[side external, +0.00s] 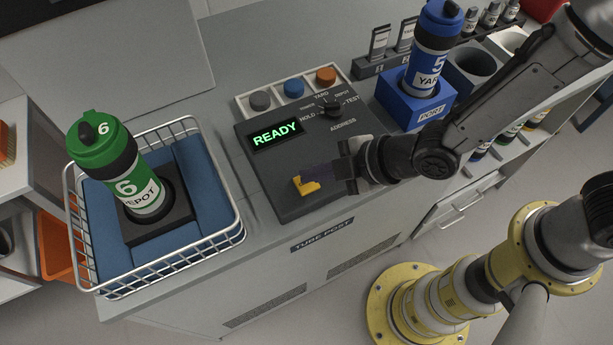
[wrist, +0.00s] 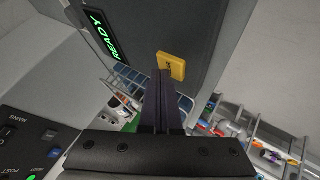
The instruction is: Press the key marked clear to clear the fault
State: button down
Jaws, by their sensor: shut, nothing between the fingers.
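The dark control panel (side external: 275,185) lies on the grey cabinet top, and its display (side external: 276,135) shows READY in green. A yellow key (side external: 307,186) sits near the panel's front edge. In the wrist view the yellow key (wrist: 171,66) has a dark marking too small to read. My gripper (side external: 318,174) is shut and empty, its dark fingers pointing at the yellow key and partly covering it in the side view. In the wrist view the fingertips (wrist: 163,74) are right beside the key; I cannot tell whether they touch it. No readable "clear" label shows.
A rotary knob (side external: 331,108) and grey, blue and orange buttons (side external: 293,88) are behind the display. A wire basket (side external: 238,222) with a green canister (side external: 105,150) stands left. A blue canister (side external: 436,45) stands in a blue port (side external: 412,105) at the right.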

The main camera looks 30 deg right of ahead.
jog(key=shift+r, duration=0.8)
jog(key=shift+r, duration=0.1)
jog(key=shift+r, duration=2.4)
jog(key=shift+d, duration=0.1)
